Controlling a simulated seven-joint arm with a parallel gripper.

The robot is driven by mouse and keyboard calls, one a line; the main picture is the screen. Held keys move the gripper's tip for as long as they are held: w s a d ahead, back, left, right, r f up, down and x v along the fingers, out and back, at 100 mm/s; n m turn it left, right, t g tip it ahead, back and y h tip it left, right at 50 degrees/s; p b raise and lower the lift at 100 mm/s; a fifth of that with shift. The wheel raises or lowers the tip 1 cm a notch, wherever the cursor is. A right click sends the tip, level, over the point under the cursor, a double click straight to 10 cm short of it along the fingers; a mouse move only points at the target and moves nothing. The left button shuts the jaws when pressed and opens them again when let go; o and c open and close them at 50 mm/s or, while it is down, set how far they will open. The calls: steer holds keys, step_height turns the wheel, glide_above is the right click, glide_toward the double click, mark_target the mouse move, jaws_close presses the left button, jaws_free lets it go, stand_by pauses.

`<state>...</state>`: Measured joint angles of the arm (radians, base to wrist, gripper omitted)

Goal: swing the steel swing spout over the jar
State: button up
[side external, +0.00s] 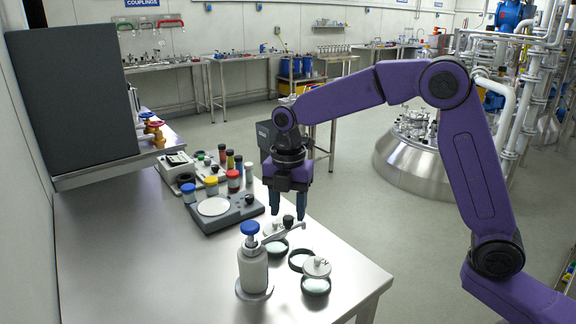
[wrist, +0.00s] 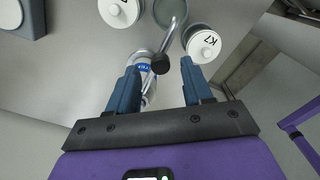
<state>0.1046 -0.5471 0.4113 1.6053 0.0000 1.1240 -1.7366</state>
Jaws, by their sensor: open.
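The steel swing spout (side external: 284,234) reaches right from a grey bottle-shaped body (side external: 253,268) with a blue cap (side external: 249,228). A black knob (side external: 288,221) stands on the spout. An open dark-rimmed jar (side external: 300,260) stands right of the body, between two jars with white lids (side external: 316,267). My gripper (side external: 287,208) is open and empty, pointing down just above the knob. In the wrist view the knob lies between its fingertips. Contact cannot be told.
A grey device with a round white plate (side external: 214,207) and several colour-capped small jars (side external: 233,180) stand behind on the steel table (side external: 140,255). A dark panel (side external: 75,95) stands at the left. The table's right edge is close to the jars; the left front is clear.

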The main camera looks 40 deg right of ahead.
mark_target(288, 218)
step_height(288, 218, up, 16)
stand_by(0.5)
stand_by(0.3)
steer(key=s+d+f+m, duration=0.3)
steer(key=s+f+m, duration=0.1)
steer(key=s, duration=0.7)
steer(key=s+d+f+m, duration=0.3)
steer(key=s+f, duration=0.4)
steer(key=s, duration=0.3)
steer(key=s+d+f+m, duration=0.4)
steer(key=s+f+m, duration=0.1)
steer(key=s, duration=0.6)
steer(key=shift+s+f, duration=0.35)
steer(key=shift+f, duration=0.4)
